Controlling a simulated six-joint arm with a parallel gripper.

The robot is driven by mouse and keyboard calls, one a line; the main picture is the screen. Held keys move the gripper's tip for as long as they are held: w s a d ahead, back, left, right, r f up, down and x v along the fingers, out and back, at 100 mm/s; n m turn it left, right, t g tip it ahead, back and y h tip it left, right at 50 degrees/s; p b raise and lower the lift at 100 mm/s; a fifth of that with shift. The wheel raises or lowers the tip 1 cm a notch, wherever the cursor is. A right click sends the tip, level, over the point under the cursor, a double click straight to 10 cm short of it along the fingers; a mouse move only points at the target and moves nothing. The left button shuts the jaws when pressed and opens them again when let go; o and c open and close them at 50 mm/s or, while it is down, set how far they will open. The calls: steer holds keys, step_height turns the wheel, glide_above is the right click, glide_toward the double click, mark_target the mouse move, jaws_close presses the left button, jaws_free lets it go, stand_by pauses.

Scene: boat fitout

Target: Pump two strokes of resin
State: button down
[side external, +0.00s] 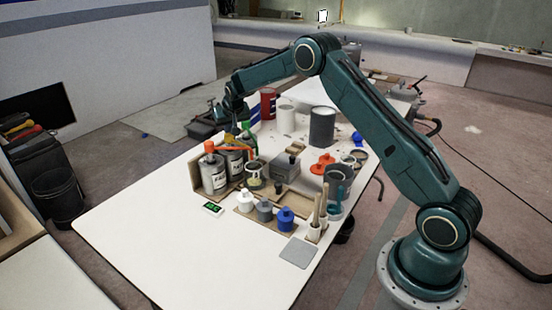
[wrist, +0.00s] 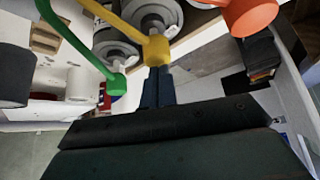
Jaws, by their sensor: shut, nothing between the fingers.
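Several pump cans stand in a row in a wooden holder. The front can (side external: 214,177) has an orange pump head (side external: 209,147), and a can with a grey body (side external: 235,160) stands behind it. A green pump head (side external: 246,127) shows farther back. I cannot read which can holds resin. My gripper (side external: 232,127) is shut and empty above the row's far part. In the wrist view my gripper's fingertips (wrist: 158,72) are right at the yellow pump head (wrist: 157,49); I cannot tell if they touch. A cup (side external: 256,176) stands beside the cans.
A small green-lit display (side external: 212,209) lies before the cans. White, grey and blue bottles (side external: 264,211) stand on a board in front. A grey box (side external: 285,168), a dark cylinder (side external: 322,127) and brushes stand to the right. The table's near left (side external: 130,225) is clear.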

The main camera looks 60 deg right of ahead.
steer(key=shift+r, duration=1.25)
steer(key=shift+f, duration=1.7)
steer(key=shift+s+f, duration=0.1)
steer(key=shift+f, duration=0.25)
steer(key=shift+r, duration=2.05)
steer(key=shift+r, duration=0.1)
